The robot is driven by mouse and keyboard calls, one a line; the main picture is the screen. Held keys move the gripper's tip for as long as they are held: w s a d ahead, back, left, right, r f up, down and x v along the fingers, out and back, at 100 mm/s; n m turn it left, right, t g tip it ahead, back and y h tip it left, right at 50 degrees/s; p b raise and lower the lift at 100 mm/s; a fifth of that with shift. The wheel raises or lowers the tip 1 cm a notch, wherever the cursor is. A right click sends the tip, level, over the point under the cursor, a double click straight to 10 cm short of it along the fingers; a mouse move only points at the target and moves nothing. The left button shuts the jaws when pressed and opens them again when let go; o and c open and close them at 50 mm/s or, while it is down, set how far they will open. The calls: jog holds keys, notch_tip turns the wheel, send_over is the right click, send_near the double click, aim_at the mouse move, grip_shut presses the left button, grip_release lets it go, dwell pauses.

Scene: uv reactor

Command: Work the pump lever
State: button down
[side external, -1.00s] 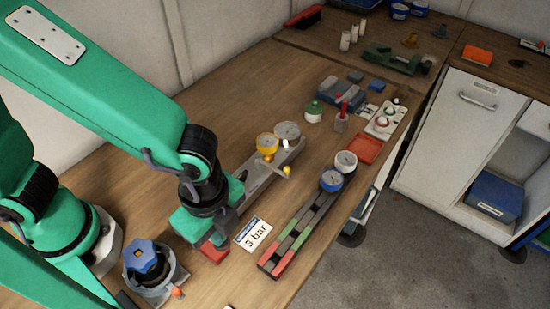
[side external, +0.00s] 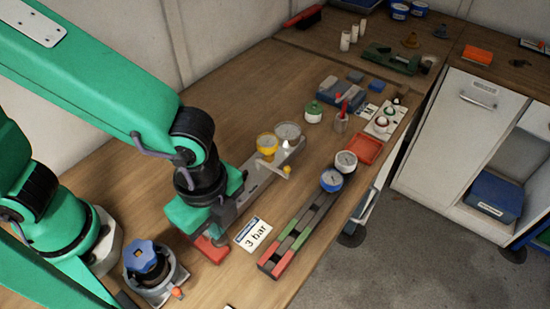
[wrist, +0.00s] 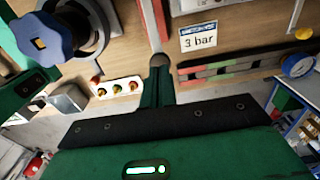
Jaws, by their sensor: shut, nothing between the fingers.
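The pump unit is a long metal plate (side external: 262,187) with a yellow gauge (side external: 267,143) and a silver gauge (side external: 288,132) at its far end. A short lever with a yellow ball (side external: 287,170) sticks out beside the gauges. The plate's near end has a red block (side external: 212,250). My gripper (side external: 217,236) is over this near end, with its fingers shut and empty. In the wrist view my gripper (wrist: 160,66) points at the bench, with a rounded grey-brown shape at its tip. My wrist hides part of the plate, and I cannot tell whether the gripper touches it.
A "3 bar" card (side external: 253,234) lies right of the plate. Beyond it is a striped rail (side external: 290,240) with a blue gauge (side external: 331,181). A blue star knob (side external: 140,255) stands at the near left. Bare bench lies behind the plate.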

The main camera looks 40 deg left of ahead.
jog(key=shift+f, duration=0.4)
jog(key=shift+f, duration=2.05)
jog(key=shift+r, duration=2.45)
jog(key=shift+f, duration=0.35)
